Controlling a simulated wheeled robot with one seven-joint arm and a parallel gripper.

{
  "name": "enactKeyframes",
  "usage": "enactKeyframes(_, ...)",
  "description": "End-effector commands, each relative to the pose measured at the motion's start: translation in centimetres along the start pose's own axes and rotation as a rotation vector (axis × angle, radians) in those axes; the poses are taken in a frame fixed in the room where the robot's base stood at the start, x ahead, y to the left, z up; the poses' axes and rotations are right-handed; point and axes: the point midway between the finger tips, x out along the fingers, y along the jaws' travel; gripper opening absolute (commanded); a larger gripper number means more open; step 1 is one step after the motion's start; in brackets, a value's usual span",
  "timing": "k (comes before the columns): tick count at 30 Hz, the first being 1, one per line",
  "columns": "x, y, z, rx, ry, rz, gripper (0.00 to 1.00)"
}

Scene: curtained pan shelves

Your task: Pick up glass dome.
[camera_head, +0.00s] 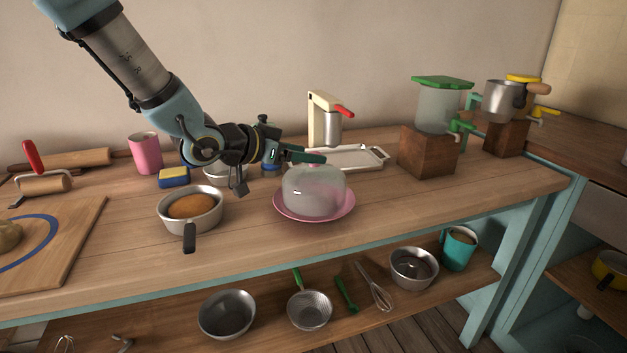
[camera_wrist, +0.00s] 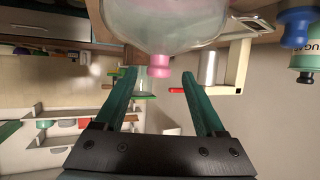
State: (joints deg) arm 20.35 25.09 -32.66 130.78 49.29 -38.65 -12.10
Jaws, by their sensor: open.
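The clear glass dome (camera_head: 314,192) stands on a pink plate (camera_head: 283,208) on the wooden counter. My gripper (camera_head: 312,158) is close to the top of the dome in the head view, its green fingers partly covering the knob area. In the wrist view the dome (camera_wrist: 165,25) appears upside down at the top, with its pink knob (camera_wrist: 159,66) pointing down between the tips of my open green fingers (camera_wrist: 159,77). The knob lies in the gap with space on each side, and the gripper holds nothing. Whether the fingers are level with the knob in depth is hard to tell.
A pan with a loaf (camera_head: 192,207) stands left of the dome. A green-lidded dispenser (camera_head: 436,130) stands to the right. The counter right of the plate is clear.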

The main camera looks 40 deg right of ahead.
Motion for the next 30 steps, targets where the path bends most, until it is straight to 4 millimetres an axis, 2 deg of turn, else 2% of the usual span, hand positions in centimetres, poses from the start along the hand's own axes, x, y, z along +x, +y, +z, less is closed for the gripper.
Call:
enactKeyframes(7,1.9,0.1,0.0,-0.004,-0.002,0.001,0.72)
enactKeyframes(15,5.6,0.1,0.1,-0.002,-0.002,-0.001,0.72)
enactKeyframes(24,6.2,0.0,0.2,-0.001,-0.003,-0.003,0.72)
enactKeyframes(26,6.2,0.0,0.2,-0.001,-0.003,-0.003,0.67)
enactKeyframes(30,6.2,0.0,0.2,-0.001,-0.003,-0.003,0.52)
